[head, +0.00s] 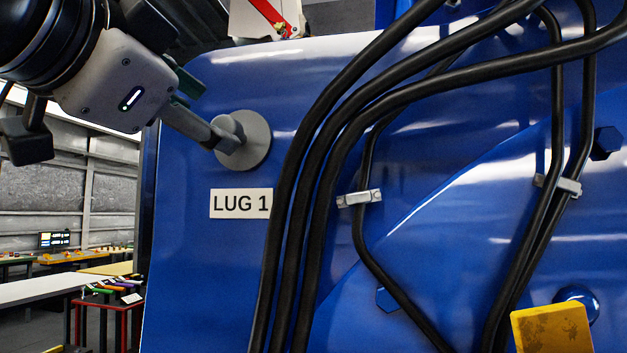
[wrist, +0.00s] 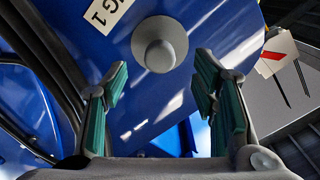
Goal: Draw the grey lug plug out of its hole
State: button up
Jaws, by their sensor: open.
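The grey lug plug (head: 248,140) is a round disc with a raised knob in the middle. It sits against the blue panel just above the "LUG 1" label (head: 240,203). In the wrist view the plug (wrist: 160,44) shows at the top, beyond and between the fingers. My gripper (head: 203,112) reaches in from the upper left, and one finger overlaps the plug's left side in the head view. In the wrist view my gripper (wrist: 161,75) is open, with green-padded fingers spread apart and nothing between them. The fingers appear short of the plug; contact is not visible.
Thick black cables (head: 335,150) run down the panel close to the plug's right. Metal clips (head: 359,198) hold thinner lines. A yellow block (head: 552,328) is at the lower right. Tables (head: 60,290) stand in the background left.

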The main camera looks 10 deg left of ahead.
aim_at(242, 140)
jog(key=w, duration=0.1)
jog(key=w+b, duration=0.1)
jog(key=w, duration=0.3)
jog(key=shift+d+f, duration=0.1)
jog(key=shift+f, duration=0.2)
jog(key=shift+w+d+r+b, duration=0.1)
jog(key=shift+w+r+b, duration=0.1)
jog(key=shift+w+b, duration=0.45)
jog(key=shift+w, duration=0.1)
grip_shut()
jog(key=shift+r, duration=0.1)
